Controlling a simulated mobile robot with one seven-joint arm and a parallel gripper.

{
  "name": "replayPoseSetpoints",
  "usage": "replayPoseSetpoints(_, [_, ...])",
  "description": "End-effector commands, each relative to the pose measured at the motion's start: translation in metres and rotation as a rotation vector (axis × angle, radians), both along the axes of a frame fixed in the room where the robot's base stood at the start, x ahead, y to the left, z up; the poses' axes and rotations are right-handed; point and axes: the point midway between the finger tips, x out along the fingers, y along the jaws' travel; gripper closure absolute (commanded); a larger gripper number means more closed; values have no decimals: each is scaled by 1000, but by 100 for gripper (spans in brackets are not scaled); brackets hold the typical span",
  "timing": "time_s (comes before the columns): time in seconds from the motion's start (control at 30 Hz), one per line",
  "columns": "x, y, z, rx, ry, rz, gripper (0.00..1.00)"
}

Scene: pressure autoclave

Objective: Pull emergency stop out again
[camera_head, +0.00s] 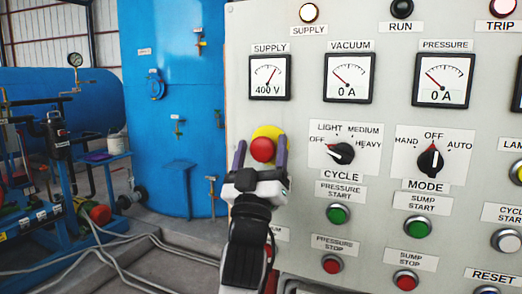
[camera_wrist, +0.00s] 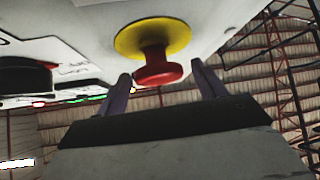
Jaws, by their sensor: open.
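The emergency stop is a red mushroom button (camera_head: 262,149) on a round yellow plate (camera_head: 268,132), at the left side of the grey control panel (camera_head: 300,210). In the wrist view the red button (camera_wrist: 157,72) stands out from the yellow plate (camera_wrist: 152,38) on a red stem. My gripper (camera_head: 261,152) is open in front of the panel, with one purple finger on each side of the button. In the wrist view the fingers of my gripper (camera_wrist: 160,90) flank the button head with gaps on both sides. Whether the button is latched in cannot be told.
To the right are the cycle knob (camera_head: 341,153), the mode knob (camera_head: 431,160) and several push buttons, including pressure start (camera_head: 337,214) and pressure stop (camera_head: 332,264). A large blue tank (camera_head: 170,100) stands behind, left of the panel. Hoses (camera_head: 120,245) lie on the floor.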

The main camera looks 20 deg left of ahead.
Motion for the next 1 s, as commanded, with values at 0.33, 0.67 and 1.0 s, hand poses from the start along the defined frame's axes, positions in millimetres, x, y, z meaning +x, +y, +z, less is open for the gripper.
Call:
replayPoseSetpoints(0.33, [-51, -8, -55, -3, 1, 3, 30])
replayPoseSetpoints(0.67, [-89, -16, -89, -2, 1, 2, 30])
replayPoseSetpoints(1.0, [-95, -17, -92, 0, 0, 1, 30])
